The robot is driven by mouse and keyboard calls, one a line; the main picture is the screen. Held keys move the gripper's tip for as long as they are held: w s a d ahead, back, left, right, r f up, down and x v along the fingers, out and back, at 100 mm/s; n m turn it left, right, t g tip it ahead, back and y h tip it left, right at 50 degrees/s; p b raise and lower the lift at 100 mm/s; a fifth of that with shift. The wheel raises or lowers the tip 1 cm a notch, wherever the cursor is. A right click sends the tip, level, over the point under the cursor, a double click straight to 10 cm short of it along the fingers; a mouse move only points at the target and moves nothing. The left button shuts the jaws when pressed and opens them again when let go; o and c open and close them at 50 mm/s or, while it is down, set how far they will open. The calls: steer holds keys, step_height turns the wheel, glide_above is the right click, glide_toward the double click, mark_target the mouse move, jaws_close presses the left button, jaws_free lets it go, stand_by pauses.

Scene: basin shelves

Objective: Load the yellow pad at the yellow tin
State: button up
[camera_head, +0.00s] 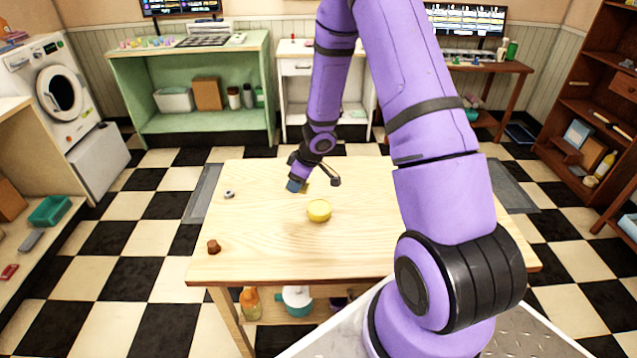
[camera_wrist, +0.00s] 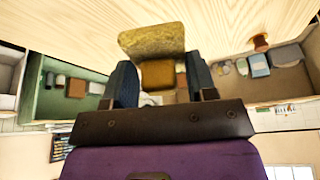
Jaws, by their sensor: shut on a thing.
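The yellow tin (camera_head: 319,210) is a short round tin standing on the light wooden table (camera_head: 260,250), near its middle. My gripper (camera_head: 297,186) is above the table, just beyond the tin and a little left of it, apart from it. In the wrist view my gripper (camera_wrist: 160,82) has its two dark blue fingers shut on the yellow pad (camera_wrist: 152,40). The pad's wide, rough yellow part sticks out past the fingertips, and its narrower part sits between them. In the head view only a small bit of the pad (camera_head: 306,188) shows. The tin is not seen in the wrist view.
A brown peg-like piece (camera_head: 213,246) stands at the table's left front, and a small grey ring-like piece (camera_head: 229,194) lies at the back left. The rest of the visible tabletop is clear. Green shelves (camera_head: 190,125) and a white cabinet stand behind the table.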

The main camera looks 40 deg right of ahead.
mark_target(315, 208)
steer(key=s+d+n, duration=0.1)
steer(key=s+d+f+n, duration=0.1)
steer(key=s+d, duration=0.1)
steer(key=s+d+n+g+y, duration=0.1)
steer(key=n, duration=0.1)
steer(key=shift+s+d+f, duration=0.2)
steer(key=shift+d+f, duration=0.1)
steer(key=shift+d, duration=0.05)
steer(key=shift+f, duration=2.35)
steer(key=shift+f, duration=0.6)
steer(key=shift+r, duration=0.1)
step_height(315, 208, up, 7)
stand_by(1.0)
stand_by(0.7)
